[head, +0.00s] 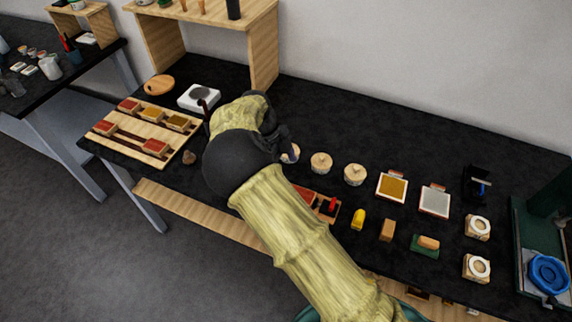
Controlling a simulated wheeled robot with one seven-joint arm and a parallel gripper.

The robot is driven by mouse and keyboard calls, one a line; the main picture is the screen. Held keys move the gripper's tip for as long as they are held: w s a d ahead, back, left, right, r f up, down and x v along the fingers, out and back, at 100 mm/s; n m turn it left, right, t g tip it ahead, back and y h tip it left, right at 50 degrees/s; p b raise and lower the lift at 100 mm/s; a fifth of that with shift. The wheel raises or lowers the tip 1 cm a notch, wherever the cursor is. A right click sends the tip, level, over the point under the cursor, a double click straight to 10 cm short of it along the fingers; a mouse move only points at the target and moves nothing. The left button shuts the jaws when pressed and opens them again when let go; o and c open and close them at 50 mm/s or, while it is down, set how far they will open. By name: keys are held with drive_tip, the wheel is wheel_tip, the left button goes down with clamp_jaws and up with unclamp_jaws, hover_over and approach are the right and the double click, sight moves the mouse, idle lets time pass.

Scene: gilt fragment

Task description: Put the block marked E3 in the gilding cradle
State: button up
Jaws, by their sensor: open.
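A pale wooden board (147,133) with dark slots lies at the left of the black bench and carries several red and gold blocks, such as a red block (155,147) at its front and a gold block (178,122) at its right. No marks can be read, so I cannot tell which block is E3. A small red-and-wood holder (327,207) sits beside my arm, partly hidden by it; I cannot tell whether it is the gilding cradle. My gripper (287,141) is mostly hidden behind my arm, dark and open, close to a round pale pot (291,154).
Two lidded round pots (321,163), a gold-faced tile (393,187) and a silver-faced tile (434,202) stand right of my arm. A yellow piece (358,219) and wooden block (387,230) lie nearer the front. A white scale (199,97) stands behind the board. The back middle is clear.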

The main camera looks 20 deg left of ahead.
drive_tip(key=w+d+r+n+y, duration=0.1)
drive_tip(key=d+r+n+y, duration=0.15)
drive_tip(key=d, duration=0.75)
drive_tip(key=d+r+n+y, duration=0.1)
drive_tip(key=d+r+n, duration=0.2)
drive_tip(key=d, duration=0.7)
drive_tip(key=s+d+r+n+t, duration=0.1)
drive_tip(key=s+d+r+n, duration=0.2)
drive_tip(key=s+d+n, duration=0.3)
drive_tip(key=s+d+r+n+t, duration=0.2)
drive_tip(key=s+d+n, duration=0.5)
drive_tip(key=s+d, duration=0.1)
drive_tip(key=shift+d+r+y, duration=0.2)
drive_tip(key=shift+r+y, duration=0.2)
drive_tip(key=shift+y, duration=0.05)
drive_tip(key=shift+w, duration=0.1)
drive_tip(key=shift+a, duration=0.15)
